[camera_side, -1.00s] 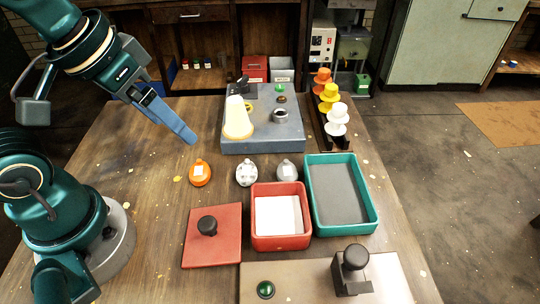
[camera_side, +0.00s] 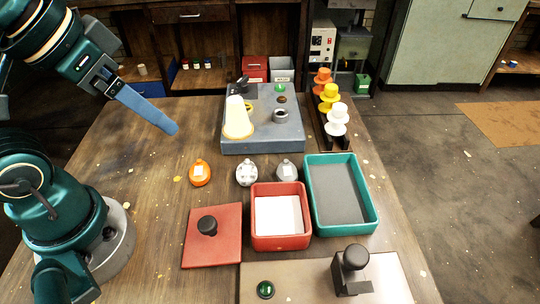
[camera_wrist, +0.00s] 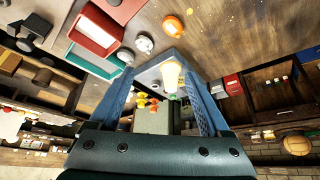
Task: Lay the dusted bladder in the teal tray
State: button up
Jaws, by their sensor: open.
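Three small rounded bladders lie in a row on the wooden bench: an orange one (camera_side: 200,173), a white one with grey patches (camera_side: 246,173) that looks dusted, and a grey one (camera_side: 287,171). Each has a pale patch on top. The teal tray (camera_side: 372,212) stands to the right with a bare dark grey floor, empty. My gripper (camera_side: 172,129) is open and empty, held above the bench up and left of the bladders. In the wrist view its blue fingers (camera_wrist: 158,70) are spread, with the dusted bladder (camera_wrist: 144,43) beyond them.
A red box (camera_side: 282,243) with a white sheet inside sits against the teal tray's left side. A red lid (camera_side: 212,250) with a black knob lies left of it. A grey slab (camera_side: 265,146) bearing a pale cone (camera_side: 237,120) stands behind the bladders. The bench's left middle is clear.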

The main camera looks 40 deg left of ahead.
jog(key=w+a+r+t+y, duration=0.5)
jog(key=w+a+r+t, duration=0.55)
jog(key=w, duration=0.55)
jog(key=m+g+h, duration=1)
jog(key=m+h, duration=0.1)
jog(key=h, duration=0.4)
send_over(239, 168)
jog(key=s+a, duration=0.3)
jog(key=a, duration=0.1)
notch_tip(239, 168, down, 9)
jog(key=shift+t, duration=0.35)
notch_tip(239, 168, down, 18)
jog(key=shift+r, duration=0.2)
jog(key=shift+w+d+f, duration=0.2)
jog(key=shift+d+f, duration=0.05)
jog(key=shift+f, duration=0.2)
jog(key=shift+x, duration=2.3)
jog(key=shift+r, duration=0.15)
jog(key=c, duration=1.1)
